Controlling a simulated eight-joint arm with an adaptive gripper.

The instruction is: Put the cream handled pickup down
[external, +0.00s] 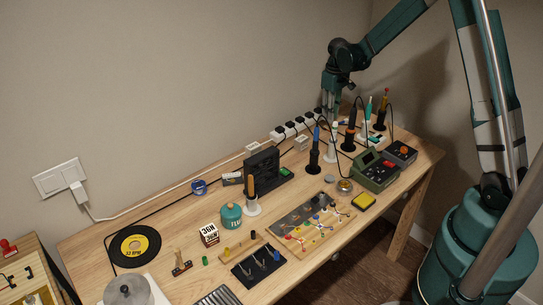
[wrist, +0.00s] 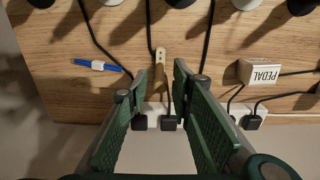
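A slim cream-tan piece (wrist: 161,58), which looks like the cream handled pickup, shows between my fingertips in the wrist view. A gap shows on both sides of it. I cannot tell its height above the table. My gripper (wrist: 160,72) has its two green fingers apart, pointing down over the back of the table. In the external view my gripper (external: 332,112) is at the back right, near the wall, and the cream piece cannot be made out clearly there.
A power strip (wrist: 160,110) with black plugs lies below the fingers. A white PEDAL box (wrist: 258,72), a blue pen (wrist: 95,64) and cables lie close by. Several upright tools in stands, such as the blue-handled one (external: 316,135), crowd the front side. A green device (external: 375,172) stands farther forward.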

